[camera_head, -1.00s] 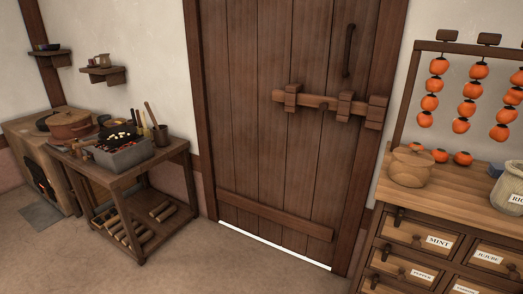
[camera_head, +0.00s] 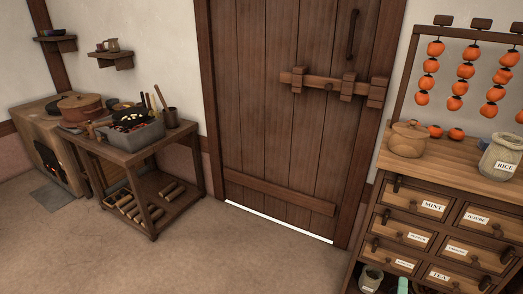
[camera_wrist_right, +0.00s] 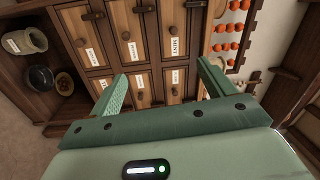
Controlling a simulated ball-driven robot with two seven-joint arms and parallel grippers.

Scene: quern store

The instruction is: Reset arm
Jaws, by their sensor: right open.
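My right gripper (camera_wrist_right: 162,76) shows in the right wrist view. Its two green fingers stand wide apart with nothing between them. It faces the drawer cabinet (camera_wrist_right: 103,48), whose labelled drawers appear sideways beyond the fingers. In the head view, a small pale green tip (camera_head: 403,286) shows at the bottom edge before the cabinet; I cannot tell for sure whether it is my gripper. My left gripper is in neither view.
A plank door (camera_head: 270,120) with a wooden bolt (camera_head: 320,83) stands in the middle. A work table (camera_head: 160,142) with a brazier is at left, beside a stove (camera_head: 40,135). Persimmons (camera_head: 466,70) hang above the cabinet. The floor (camera_head: 235,255) before the door is clear.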

